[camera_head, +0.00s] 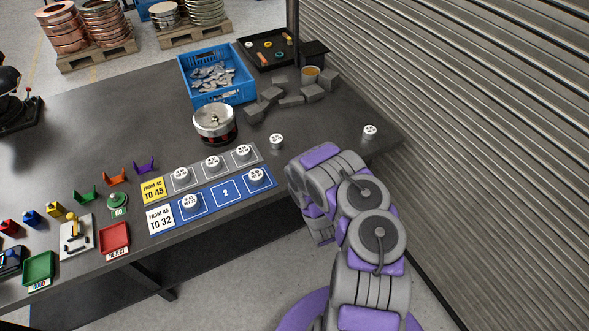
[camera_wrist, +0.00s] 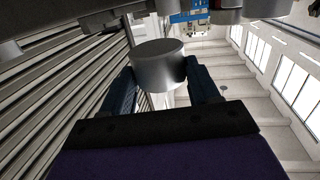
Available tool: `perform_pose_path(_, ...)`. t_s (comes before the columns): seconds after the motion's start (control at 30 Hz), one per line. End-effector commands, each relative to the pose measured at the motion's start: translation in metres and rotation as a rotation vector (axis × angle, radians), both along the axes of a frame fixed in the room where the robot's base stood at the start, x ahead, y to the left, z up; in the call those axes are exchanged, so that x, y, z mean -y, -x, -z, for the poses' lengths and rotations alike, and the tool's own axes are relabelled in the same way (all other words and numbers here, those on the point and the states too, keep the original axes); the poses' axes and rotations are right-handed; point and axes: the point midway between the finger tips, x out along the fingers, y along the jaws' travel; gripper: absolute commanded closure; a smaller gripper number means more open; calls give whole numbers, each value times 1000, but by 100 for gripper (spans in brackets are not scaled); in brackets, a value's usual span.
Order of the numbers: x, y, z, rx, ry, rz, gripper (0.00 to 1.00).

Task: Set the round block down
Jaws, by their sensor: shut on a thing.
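A plain grey metal round block (camera_wrist: 160,66) is between the fingers of my gripper (camera_wrist: 162,84) in the wrist view. My gripper is shut on it. In the head view my arm is at the right front of the table, and its bulk hides the fingers and the held block. The blue strip (camera_head: 174,227) has a round block (camera_head: 190,202) at its left and another (camera_head: 257,175) at its right. Its middle square, marked 2 (camera_head: 226,191), is bare. The grey strip (camera_head: 197,185) behind it bears three round blocks.
Two loose round blocks (camera_head: 276,141) (camera_head: 370,131) stand towards the right of the table. A silver-topped round device (camera_head: 215,122), a blue crate (camera_head: 252,92) and grey rectangular blocks (camera_head: 312,93) stand behind. A slatted shutter (camera_head: 480,120) is at the right.

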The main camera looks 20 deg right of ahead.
Motion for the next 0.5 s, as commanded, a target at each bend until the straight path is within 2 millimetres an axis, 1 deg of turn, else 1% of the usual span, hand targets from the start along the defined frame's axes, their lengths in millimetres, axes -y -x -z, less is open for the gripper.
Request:
perform_pose_path(0.23,-2,-13,0,6,2,-2,78)
perform_pose_path(0.5,8,-50,4,8,-2,-2,78)
